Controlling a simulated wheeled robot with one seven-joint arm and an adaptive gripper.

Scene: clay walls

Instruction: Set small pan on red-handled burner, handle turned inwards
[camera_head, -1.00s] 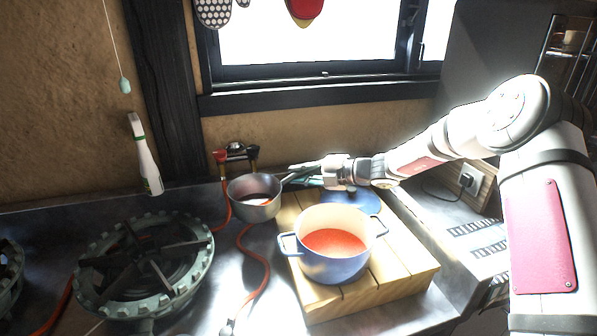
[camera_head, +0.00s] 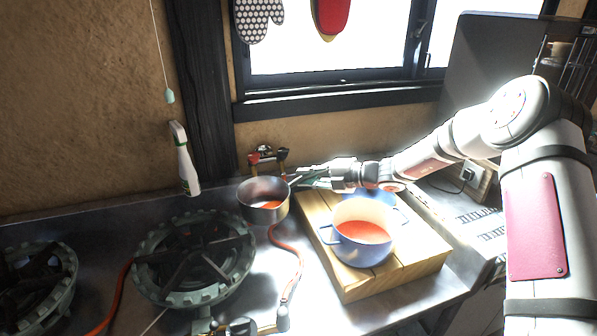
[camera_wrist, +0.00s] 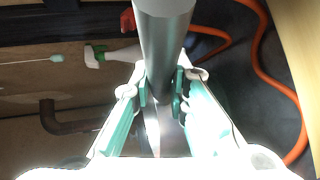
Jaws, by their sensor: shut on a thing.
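The small grey metal pan (camera_head: 262,212), with red-orange contents, is at the back left of the wooden block. My gripper (camera_head: 298,180) is shut on its handle, which points right and away from the burners. In the wrist view the grey handle (camera_wrist: 165,55) runs between my fingertips. The nearer burner (camera_head: 195,260), a green-grey ring with a dark cross grate, is empty to the pan's left. A second burner (camera_head: 35,290) is partly cut off at the left edge. I cannot tell which burner has the red handle; the front knobs are unclear.
A blue pot (camera_head: 362,252) of red soup stands on the wooden block (camera_head: 425,268). A red-handled gas valve (camera_head: 267,157) is at the wall behind the pan. A red-orange hose (camera_head: 298,262) lies across the counter. A white spray bottle (camera_head: 188,168) is behind the nearer burner.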

